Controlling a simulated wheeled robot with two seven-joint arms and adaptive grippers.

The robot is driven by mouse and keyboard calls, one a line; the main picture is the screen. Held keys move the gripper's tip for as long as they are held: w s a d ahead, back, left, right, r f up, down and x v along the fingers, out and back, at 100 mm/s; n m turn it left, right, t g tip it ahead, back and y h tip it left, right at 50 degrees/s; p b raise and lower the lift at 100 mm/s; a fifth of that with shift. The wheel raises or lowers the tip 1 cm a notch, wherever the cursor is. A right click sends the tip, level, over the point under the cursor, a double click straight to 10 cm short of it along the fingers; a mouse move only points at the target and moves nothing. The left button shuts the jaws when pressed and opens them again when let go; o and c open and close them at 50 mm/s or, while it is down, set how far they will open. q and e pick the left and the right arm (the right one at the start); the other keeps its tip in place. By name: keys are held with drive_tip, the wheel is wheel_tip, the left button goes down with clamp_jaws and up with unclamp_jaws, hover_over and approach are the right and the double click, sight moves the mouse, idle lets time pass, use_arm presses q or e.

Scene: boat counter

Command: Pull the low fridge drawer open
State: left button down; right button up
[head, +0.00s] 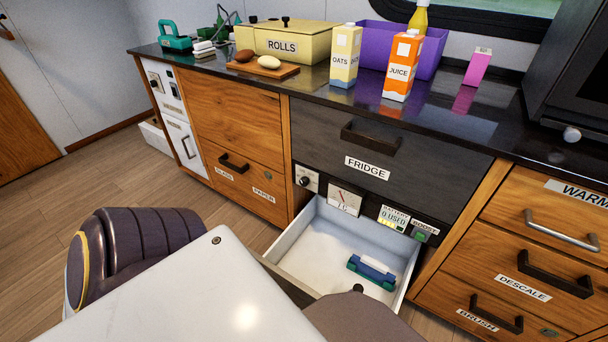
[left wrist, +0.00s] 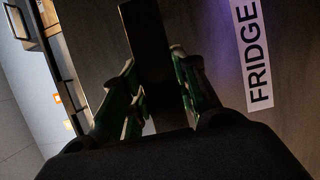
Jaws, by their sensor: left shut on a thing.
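The low fridge drawer (head: 318,250) is pulled out, and its pale inside shows in the head view. A small green and blue piece with a white top (head: 372,272) lies in it. My own arm hides most of the drawer's front from the head camera. In the left wrist view the grey front carries a FRIDGE label (left wrist: 258,55). My left gripper (left wrist: 158,92) is shut on the dark bar handle (left wrist: 150,45), with one finger on each side. My right gripper is in neither view.
The upper fridge front (head: 390,165) is shut above the open drawer. A meter panel (head: 345,198) lies between them. Wooden drawers (head: 235,125) flank on the left, more on the right (head: 520,285). Cartons and a purple bin (head: 430,60) stand on the counter.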

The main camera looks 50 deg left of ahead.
use_arm(q)
drive_tip(key=shift+s+d, duration=0.15)
drive_tip(key=shift+s, duration=0.75)
drive_tip(key=c, duration=1.1)
unclamp_jaws()
drive_tip(key=shift+o, duration=0.2)
drive_tip(key=shift+s, duration=0.1)
drive_tip(key=s+a, duration=0.1)
drive_tip(key=s, duration=1)
drive_tip(key=shift+s+a, duration=0.3)
drive_tip(key=shift+a, duration=0.1)
